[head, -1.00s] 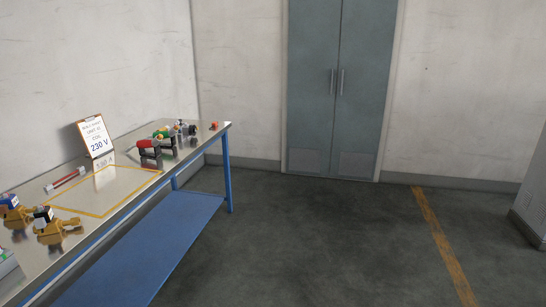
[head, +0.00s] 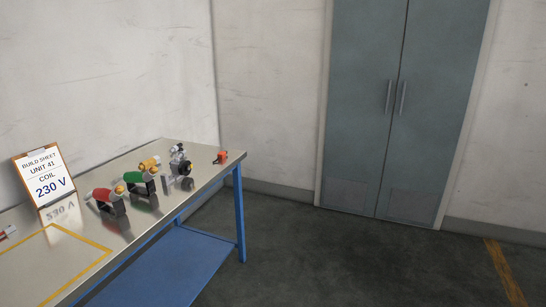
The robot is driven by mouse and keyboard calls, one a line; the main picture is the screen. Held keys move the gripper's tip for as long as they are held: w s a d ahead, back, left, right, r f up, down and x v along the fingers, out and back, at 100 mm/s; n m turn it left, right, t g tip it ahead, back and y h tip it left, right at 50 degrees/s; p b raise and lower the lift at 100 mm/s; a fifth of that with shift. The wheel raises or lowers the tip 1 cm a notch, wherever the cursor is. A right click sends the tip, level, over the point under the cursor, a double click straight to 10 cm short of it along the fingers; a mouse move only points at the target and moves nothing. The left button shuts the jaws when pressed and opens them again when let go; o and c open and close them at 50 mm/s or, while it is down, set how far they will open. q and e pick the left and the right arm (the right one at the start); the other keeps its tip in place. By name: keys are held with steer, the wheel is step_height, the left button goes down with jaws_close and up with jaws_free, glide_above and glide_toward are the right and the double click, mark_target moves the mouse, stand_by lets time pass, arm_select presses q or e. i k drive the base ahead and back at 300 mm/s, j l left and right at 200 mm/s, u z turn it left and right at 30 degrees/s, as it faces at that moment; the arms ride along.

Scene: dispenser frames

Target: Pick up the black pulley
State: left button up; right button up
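No clearly recognisable black pulley shows in the head view. A small dark and grey part (head: 181,161) stands near the far end of the steel-topped bench (head: 150,220); it is too small to tell whether it is the pulley. Beside it, in a row, are a yellow part (head: 149,163), a green part (head: 134,177) and a red part (head: 103,194), with dark pieces below them. Neither of my grippers is in view.
A small orange-red part (head: 221,157) lies at the bench's far corner. A build sheet sign (head: 43,178) reading "230 V" stands at the back. A yellow outline (head: 95,268) marks the near top. Grey double doors (head: 400,110) are beyond; the floor (head: 330,255) between is clear.

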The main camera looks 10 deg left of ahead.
mark_target(179, 169)
steer(key=i+u, duration=0.1)
steer(key=i, duration=0.55)
steer(key=i+l+u, duration=0.1)
steer(key=i, duration=0.55)
steer(key=i+l+u, duration=0.1)
steer(key=i, duration=0.5)
steer(key=l, duration=0.1)
